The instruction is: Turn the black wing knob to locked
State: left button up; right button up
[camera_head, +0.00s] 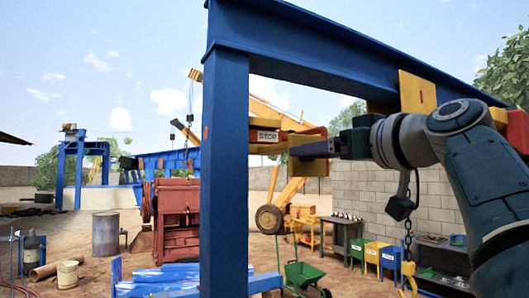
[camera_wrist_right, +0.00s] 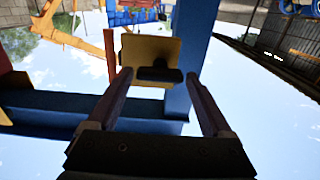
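In the right wrist view, which looks upside down, the black wing knob (camera_wrist_right: 158,74) sits on the face of a yellow box (camera_wrist_right: 150,48) fixed by the blue post (camera_wrist_right: 190,60). My right gripper (camera_wrist_right: 159,77) is open, with one finger on each side of the knob and gaps between. The fingers look apart from the knob; the remaining depth is hard to judge. In the head view the yellow box with a STOP label (camera_head: 268,136) is on the blue post (camera_head: 225,150). My right gripper (camera_head: 305,149) points left toward it, and the knob cannot be made out there. My left gripper is out of view.
A blue beam (camera_head: 330,50) runs overhead to the right, above my right arm. A chain with a hook (camera_head: 408,268) hangs near that arm. A red machine (camera_head: 177,220), a green wheelbarrow (camera_head: 303,273) and a grey wall (camera_head: 350,190) stand farther back.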

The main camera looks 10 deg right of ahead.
jog(key=c, duration=1.1)
jog(key=shift+d+f+m+p, duration=0.15)
jog(key=shift+m+p, duration=0.5)
jog(key=shift+m, duration=3.85)
jog(key=shift+d+m+p, duration=0.1)
jog(key=shift+m+p, duration=0.55)
jog(key=shift+m, duration=3.85)
jog(key=o, duration=1.4)
